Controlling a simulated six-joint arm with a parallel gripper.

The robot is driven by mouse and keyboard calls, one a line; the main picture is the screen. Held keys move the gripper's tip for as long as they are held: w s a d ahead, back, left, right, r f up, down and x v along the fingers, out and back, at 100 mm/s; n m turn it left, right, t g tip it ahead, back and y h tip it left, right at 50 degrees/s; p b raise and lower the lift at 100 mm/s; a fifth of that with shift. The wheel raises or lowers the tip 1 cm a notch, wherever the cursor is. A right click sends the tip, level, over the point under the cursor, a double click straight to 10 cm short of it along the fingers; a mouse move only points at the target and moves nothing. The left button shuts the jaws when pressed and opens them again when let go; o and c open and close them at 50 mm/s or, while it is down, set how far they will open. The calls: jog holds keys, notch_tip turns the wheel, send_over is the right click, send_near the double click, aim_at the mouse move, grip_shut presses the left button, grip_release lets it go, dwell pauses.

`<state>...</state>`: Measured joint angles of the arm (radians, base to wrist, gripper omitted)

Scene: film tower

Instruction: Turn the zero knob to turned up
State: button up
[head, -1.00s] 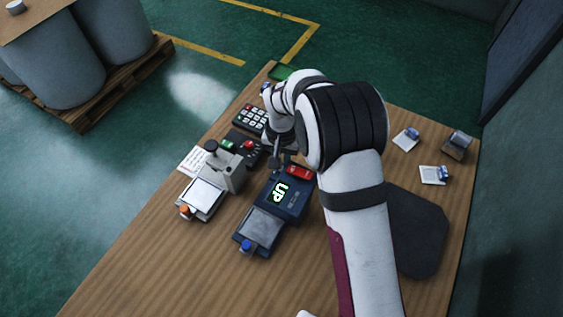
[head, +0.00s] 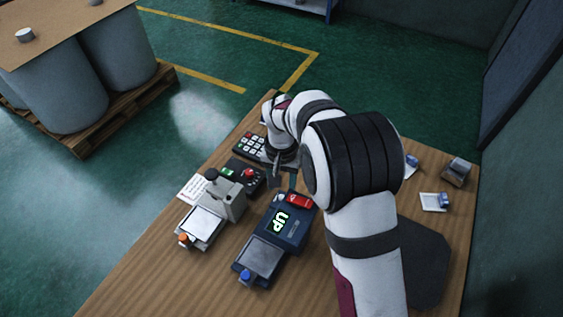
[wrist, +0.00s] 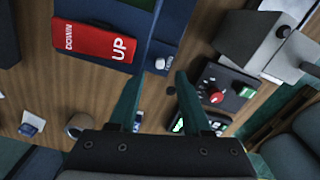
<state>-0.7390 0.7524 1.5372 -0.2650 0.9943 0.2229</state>
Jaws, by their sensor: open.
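The blue device (head: 262,247) on the table has a lit screen reading "UP". Its red rocker (wrist: 95,41), marked DOWN and UP, is at the upper left in the wrist view. A small pale knob (wrist: 160,62) sits on the device's blue edge beside tiny lettering, apparently the zero knob; its setting is too small to read. My gripper (wrist: 158,76) is open and empty, with the knob in line between its fingertips in the wrist view. I cannot tell how far the fingers are from it. In the head view my gripper (head: 279,179) is by the device's far end.
A black box with a red knob (wrist: 215,97) and a green button stands beside the device. A grey press-like instrument (head: 229,200) is at the left. A keypad (head: 249,146) lies farther back. Small parts on white cards (head: 434,202) lie at the right. Bare wood is at the front left.

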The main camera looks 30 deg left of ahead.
aim_at(282, 196)
notch_tip(282, 196, up, 12)
jog(key=shift+f, duration=0.1)
notch_tip(282, 196, down, 16)
jog(key=n, duration=0.7)
grip_shut()
dwell(0.3)
